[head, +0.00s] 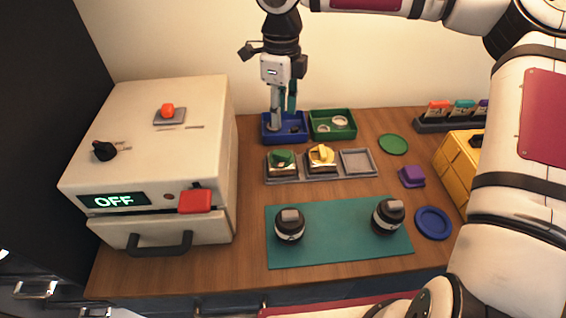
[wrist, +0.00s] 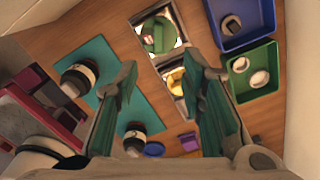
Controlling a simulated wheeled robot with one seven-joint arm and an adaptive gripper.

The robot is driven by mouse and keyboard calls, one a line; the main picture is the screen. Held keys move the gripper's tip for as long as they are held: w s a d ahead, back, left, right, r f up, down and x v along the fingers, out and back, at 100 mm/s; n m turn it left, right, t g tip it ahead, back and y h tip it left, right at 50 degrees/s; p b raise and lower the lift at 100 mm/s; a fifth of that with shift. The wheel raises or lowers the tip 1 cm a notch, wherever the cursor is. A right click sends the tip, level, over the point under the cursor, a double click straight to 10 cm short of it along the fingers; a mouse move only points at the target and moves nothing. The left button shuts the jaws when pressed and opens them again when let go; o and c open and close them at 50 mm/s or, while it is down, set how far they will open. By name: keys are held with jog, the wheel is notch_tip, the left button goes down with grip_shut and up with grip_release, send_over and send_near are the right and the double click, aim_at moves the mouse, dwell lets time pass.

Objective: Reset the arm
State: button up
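My gripper (head: 283,103) hangs from my arm, pointing down above the blue bin at the back of the table. In the wrist view my gripper (wrist: 165,95) has its two teal-padded fingers spread wide apart with nothing between them. The blue bin (wrist: 262,38) holds a dark round part and stands beside the green bin (wrist: 270,90), which holds two pale rings. In the head view the fingers partly hide the blue bin (head: 270,139).
A white oven-like box (head: 150,150) reading OFF stands at left. A three-slot grey tray (head: 290,180) holds a green and a yellow piece; its right slot is empty. Two black lens-like parts (head: 289,226) stand on a teal mat (head: 340,225). A yellow case (head: 455,160) stands at right.

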dwell(0.4)
jog(key=s+d+f+m+h, duration=0.1)
jog(key=s+d+m+h, duration=0.35)
jog(key=s+m, duration=0.45)
jog(key=s+d+r+n+t+y, duration=0.1)
jog(key=s+d+r+n, duration=0.2)
jog(key=n, duration=0.7)
jog(key=s+d+r+n+t+y, duration=0.2)
jog(key=s+d+r+n, duration=0.2)
jog(key=s+n, duration=0.4)
jog(key=s+d+r+n+t+y, duration=0.1)
jog(key=s+d+r+n, duration=0.2)
jog(key=n, duration=1.1)
notch_tip(320, 180, up, 2)
jog(key=shift+s+d+r, duration=0.15)
jog(key=shift+s+d, duration=0.1)
jog(key=shift+s, duration=0.95)
jog(key=shift+y, duration=0.25)
jog(key=shift+c, duration=0.4)
